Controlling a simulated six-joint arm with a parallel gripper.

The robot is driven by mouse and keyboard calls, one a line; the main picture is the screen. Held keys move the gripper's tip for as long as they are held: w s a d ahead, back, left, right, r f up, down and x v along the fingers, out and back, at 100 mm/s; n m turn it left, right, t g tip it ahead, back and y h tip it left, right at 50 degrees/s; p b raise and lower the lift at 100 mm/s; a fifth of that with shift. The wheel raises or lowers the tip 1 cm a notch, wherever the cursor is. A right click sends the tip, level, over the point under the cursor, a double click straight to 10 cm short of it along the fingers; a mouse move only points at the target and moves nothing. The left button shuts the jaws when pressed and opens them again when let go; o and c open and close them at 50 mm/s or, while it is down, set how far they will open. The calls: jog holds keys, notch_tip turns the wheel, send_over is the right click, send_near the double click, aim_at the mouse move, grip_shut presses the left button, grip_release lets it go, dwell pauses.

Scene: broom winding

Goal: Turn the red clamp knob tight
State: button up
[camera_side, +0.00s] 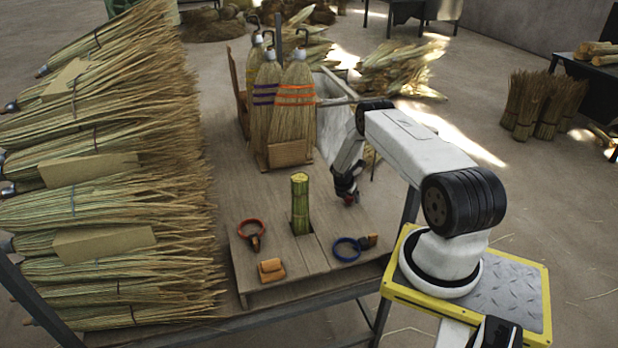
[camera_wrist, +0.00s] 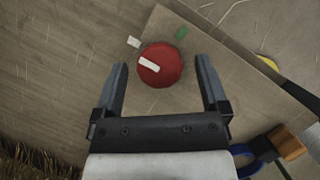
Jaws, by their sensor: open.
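The red clamp knob (camera_wrist: 160,66) is round, with a white bar mark on its top. In the wrist view it lies between and a little ahead of the two open fingers of my gripper (camera_wrist: 163,82), with a gap on both sides. A small white mark (camera_wrist: 134,42) and a green mark (camera_wrist: 181,33) are on the board near the knob's far edge. The knob's bar points toward the white mark's side. In the side view my gripper (camera_side: 348,192) is low over the right part of the bench, and only a bit of red shows below it.
A green stalk bundle (camera_side: 300,204) stands upright in the board (camera_side: 290,268). A red ring tool (camera_side: 251,235), a blue ring tool (camera_side: 347,249) and a tan block (camera_side: 271,271) lie around it. Finished brooms (camera_side: 295,110) stand behind. Straw bundles (camera_side: 110,215) fill the left side.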

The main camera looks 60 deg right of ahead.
grip_shut()
jog(key=m+g, duration=0.1)
jog(key=m, duration=0.4)
jog(key=shift+w+d+g+y, duration=0.1)
jog(key=shift+w+g+y, duration=0.1)
jog(key=shift+g+y, duration=0.2)
jog(key=shift+m+g+y, duration=0.5)
jog(key=shift+m+y, duration=0.1)
jog(key=shift+m, duration=1.4)
grip_release()
